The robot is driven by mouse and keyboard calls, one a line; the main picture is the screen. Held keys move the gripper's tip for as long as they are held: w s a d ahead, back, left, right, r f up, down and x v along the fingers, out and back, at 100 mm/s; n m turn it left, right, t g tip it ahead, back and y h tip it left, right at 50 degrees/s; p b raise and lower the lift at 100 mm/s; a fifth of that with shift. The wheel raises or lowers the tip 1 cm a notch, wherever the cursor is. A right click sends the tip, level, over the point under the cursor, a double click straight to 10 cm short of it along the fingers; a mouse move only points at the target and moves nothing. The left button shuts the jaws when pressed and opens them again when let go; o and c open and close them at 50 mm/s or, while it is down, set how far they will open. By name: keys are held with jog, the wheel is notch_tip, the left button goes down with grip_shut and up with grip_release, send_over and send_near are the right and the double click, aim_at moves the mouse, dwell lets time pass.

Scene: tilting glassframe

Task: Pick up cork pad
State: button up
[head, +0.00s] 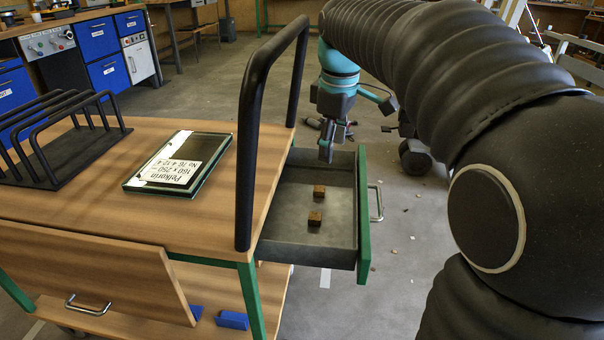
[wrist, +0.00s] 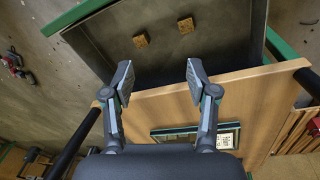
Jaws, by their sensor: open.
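Two small brown cork pads lie apart on the floor of the open grey drawer, the far cork pad (head: 319,191) and the near cork pad (head: 315,219). In the wrist view the two cork pads (wrist: 141,41) and (wrist: 186,25) show beyond my fingertips. My gripper (wrist: 159,80) is open and empty. In the head view my gripper (head: 326,148) hangs above the back end of the drawer, apart from both pads. The drawer (head: 338,245) has a green front with a metal handle.
A glass frame (head: 211,160) with a paper label lies on the wooden cart top (head: 110,205). A black rack (head: 65,150) stands at left. A tall black rail (head: 247,150) rises beside the drawer. A blue block (head: 232,320) is on the lower shelf.

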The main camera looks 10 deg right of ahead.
aim_at(319, 188)
jog(key=w+f+n+g+b, duration=0.1)
jog(key=w+f+n+g, duration=0.2)
jog(key=w, duration=0.5)
jog(key=shift+n+t, duration=0.5)
jog(key=shift+t, duration=0.2)
notch_tip(319, 188, down, 13)
jog(key=b, duration=0.4)
jog(key=shift+a+f, duration=0.1)
jog(key=shift+a, duration=0.05)
jog(key=c, duration=0.8)
